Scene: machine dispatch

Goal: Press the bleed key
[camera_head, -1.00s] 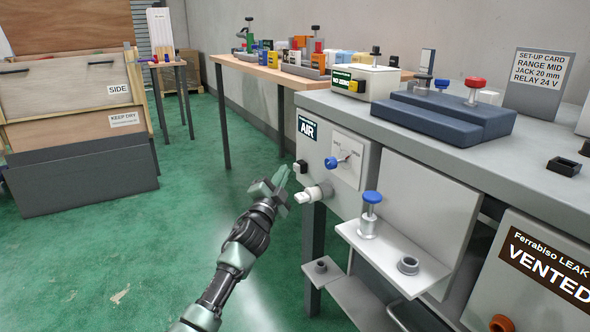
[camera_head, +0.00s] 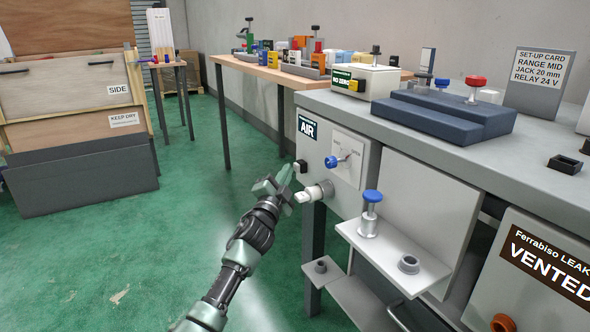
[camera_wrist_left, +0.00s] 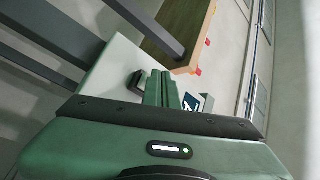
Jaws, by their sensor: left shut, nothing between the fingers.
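A small black key (camera_head: 300,166), which I take to be the bleed key, sticks out of the left edge of the grey AIR panel (camera_head: 316,140). It also shows in the left wrist view (camera_wrist_left: 136,84), just left of my fingers. My left gripper (camera_head: 284,178) is shut and empty, its green fingertips close beside the key on its left and slightly below. I cannot tell whether they touch. In the wrist view the shut fingers (camera_wrist_left: 163,88) point at the panel. My right gripper is not in view.
A white-tipped valve (camera_head: 314,193) juts out just below the key. A blue knob (camera_head: 331,162) and a dial (camera_head: 348,158) sit to its right. A shelf with a blue-topped plunger (camera_head: 371,205) stands lower right.

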